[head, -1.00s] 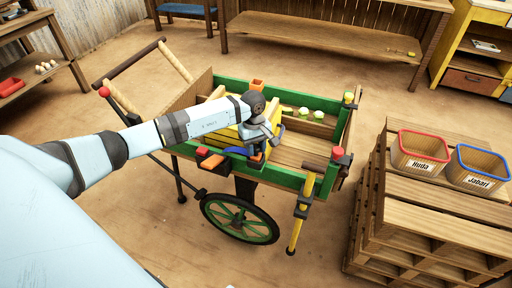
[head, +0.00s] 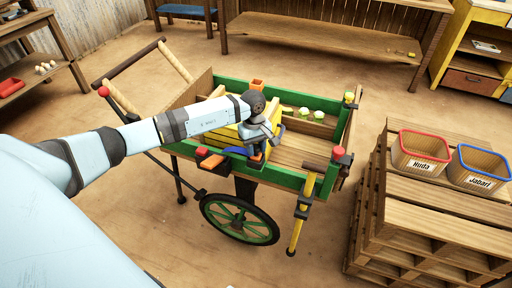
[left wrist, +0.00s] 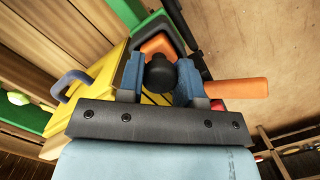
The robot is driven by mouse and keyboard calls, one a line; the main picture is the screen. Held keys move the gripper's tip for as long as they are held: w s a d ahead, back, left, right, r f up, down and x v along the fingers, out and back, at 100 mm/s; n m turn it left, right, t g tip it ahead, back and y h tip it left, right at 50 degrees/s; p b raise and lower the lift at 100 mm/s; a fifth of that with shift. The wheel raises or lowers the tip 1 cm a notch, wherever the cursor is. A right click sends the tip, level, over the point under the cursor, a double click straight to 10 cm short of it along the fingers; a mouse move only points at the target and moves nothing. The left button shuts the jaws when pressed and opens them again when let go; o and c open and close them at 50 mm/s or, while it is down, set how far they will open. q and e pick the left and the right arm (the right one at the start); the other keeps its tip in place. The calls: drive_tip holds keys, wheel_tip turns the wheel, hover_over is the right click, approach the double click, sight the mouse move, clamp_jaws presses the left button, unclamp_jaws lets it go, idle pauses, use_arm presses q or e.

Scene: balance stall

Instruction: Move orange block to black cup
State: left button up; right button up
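In the head view, my left gripper (head: 258,154) hangs at the near green rail of the cart, beside the yellow crate (head: 228,132). In the left wrist view, its blue fingers (left wrist: 158,85) stand apart, with a round black knob between them and yellow visible beyond. An orange piece (left wrist: 160,45) lies past the fingers, bordered by a black rim (left wrist: 184,22) that may be the black cup. An orange bar (left wrist: 237,88) sticks out to the right. In the head view, an orange piece with dark edges (head: 212,161) sits left of the gripper. Which is the block is unclear.
Pale green round items (head: 304,112) lie inside. A pallet stack (head: 420,215) at right bears a red-rimmed bin (head: 421,152) and a blue-rimmed bin (head: 481,168). Floor is open around the cart.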

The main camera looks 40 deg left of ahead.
use_arm(q)
drive_tip(key=o, duration=0.5)
